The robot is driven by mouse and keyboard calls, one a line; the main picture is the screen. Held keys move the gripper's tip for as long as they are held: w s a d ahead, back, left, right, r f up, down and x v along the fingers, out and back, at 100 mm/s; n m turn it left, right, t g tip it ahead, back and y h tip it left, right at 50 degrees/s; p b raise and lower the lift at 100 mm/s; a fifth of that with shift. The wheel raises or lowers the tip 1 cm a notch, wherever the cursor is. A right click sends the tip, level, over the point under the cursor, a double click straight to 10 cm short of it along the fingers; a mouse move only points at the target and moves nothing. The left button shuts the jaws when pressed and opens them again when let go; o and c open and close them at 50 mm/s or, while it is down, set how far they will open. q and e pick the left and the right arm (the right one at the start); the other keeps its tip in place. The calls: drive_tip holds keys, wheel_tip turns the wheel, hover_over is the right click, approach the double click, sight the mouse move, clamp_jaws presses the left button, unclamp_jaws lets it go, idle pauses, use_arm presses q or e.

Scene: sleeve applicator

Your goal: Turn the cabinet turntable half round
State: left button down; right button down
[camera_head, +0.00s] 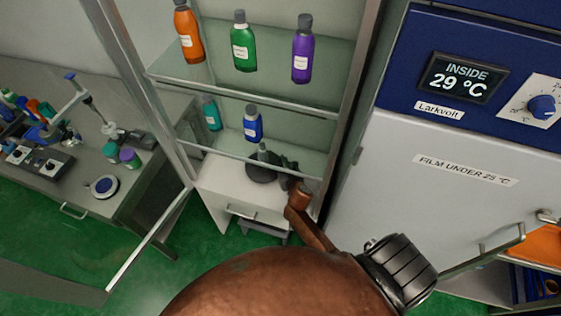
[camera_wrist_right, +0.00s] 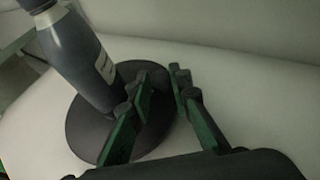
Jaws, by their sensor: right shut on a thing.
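The cabinet turntable (camera_wrist_right: 84,132) is a dark round disc on the pale cabinet floor. In the head view it shows low in the cabinet (camera_head: 256,176), partly hidden by my right gripper. A dark grey bottle (camera_wrist_right: 78,58) with a pale label stands on the disc, towards its left in the wrist view. My right gripper (camera_wrist_right: 164,82) has its green fingers at the disc's right part and is shut on the turntable; the exact contact between the fingertips is hard to make out. In the head view the gripper (camera_head: 287,168) reaches in at the cabinet's lower right. My left gripper is not in view.
Shelves above hold orange (camera_head: 188,35), green (camera_head: 243,47), purple (camera_head: 302,55), teal (camera_head: 211,114) and blue bottles (camera_head: 253,126). The open glass door (camera_head: 150,240) stands at the left. A white refrigerator (camera_head: 440,185) stands close on the right, a cluttered bench (camera_head: 65,190) at the left.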

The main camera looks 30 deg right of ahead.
drive_tip(key=shift+w+n+y, duration=0.15)
drive_tip(key=shift+n+y, duration=0.15)
drive_tip(key=c, duration=1.8)
unclamp_jaws()
